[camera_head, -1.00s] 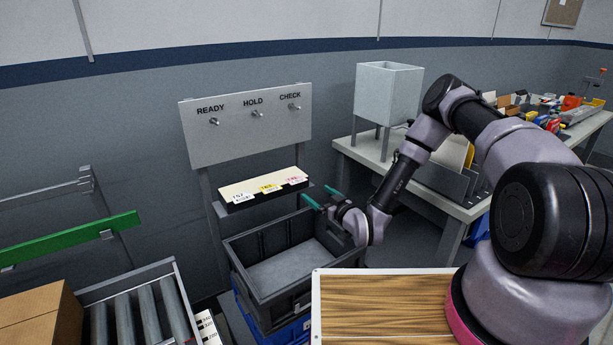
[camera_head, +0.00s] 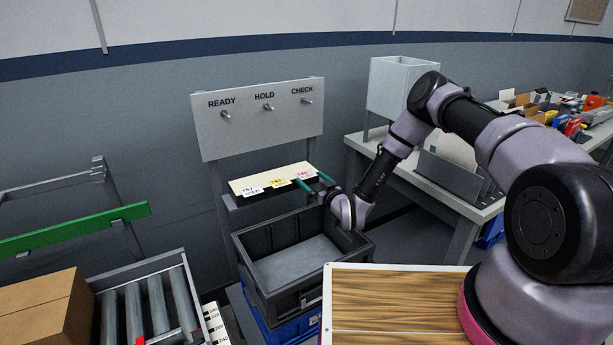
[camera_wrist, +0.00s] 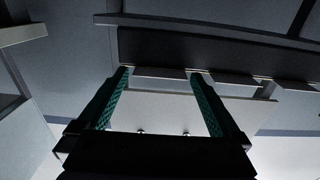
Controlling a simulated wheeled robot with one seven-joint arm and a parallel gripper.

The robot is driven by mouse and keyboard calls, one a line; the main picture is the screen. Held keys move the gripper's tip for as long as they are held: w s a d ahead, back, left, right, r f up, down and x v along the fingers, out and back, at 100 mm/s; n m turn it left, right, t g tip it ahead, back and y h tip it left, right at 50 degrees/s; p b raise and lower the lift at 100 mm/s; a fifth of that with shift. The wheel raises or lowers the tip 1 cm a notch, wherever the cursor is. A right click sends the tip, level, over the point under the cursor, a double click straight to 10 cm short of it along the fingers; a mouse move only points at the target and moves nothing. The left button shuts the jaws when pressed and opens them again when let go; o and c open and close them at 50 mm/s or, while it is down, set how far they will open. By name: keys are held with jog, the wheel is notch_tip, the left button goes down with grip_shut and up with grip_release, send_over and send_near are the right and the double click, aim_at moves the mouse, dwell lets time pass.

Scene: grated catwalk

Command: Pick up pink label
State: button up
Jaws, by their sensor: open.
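The pink label (camera_head: 305,174) lies at the right end of a pale shelf (camera_head: 243,186) below a grey board, beside a yellow label (camera_head: 280,182) and a white label (camera_head: 251,191). My gripper (camera_head: 315,184) has teal fingers and is open and empty, close in front of the pink label's end of the shelf. In the wrist view my gripper (camera_wrist: 160,73) is spread with the dark shelf edge (camera_wrist: 200,52) just beyond its fingertips. Pale pieces show along that edge, but no pink can be made out there. Whether the fingers touch anything I cannot tell.
The board (camera_head: 260,132) carries pegs marked READY, HOLD and CHECK. A grey bin (camera_head: 270,292) stands below the shelf and my gripper. A cluttered table (camera_head: 420,183) is at the right. Rollers (camera_head: 155,305) and a cardboard box (camera_head: 40,315) are at the left.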

jog(key=shift+w+a, duration=0.1)
jog(key=shift+w, duration=0.15)
jog(key=c, duration=1.1)
jog(key=shift+o, duration=0.2)
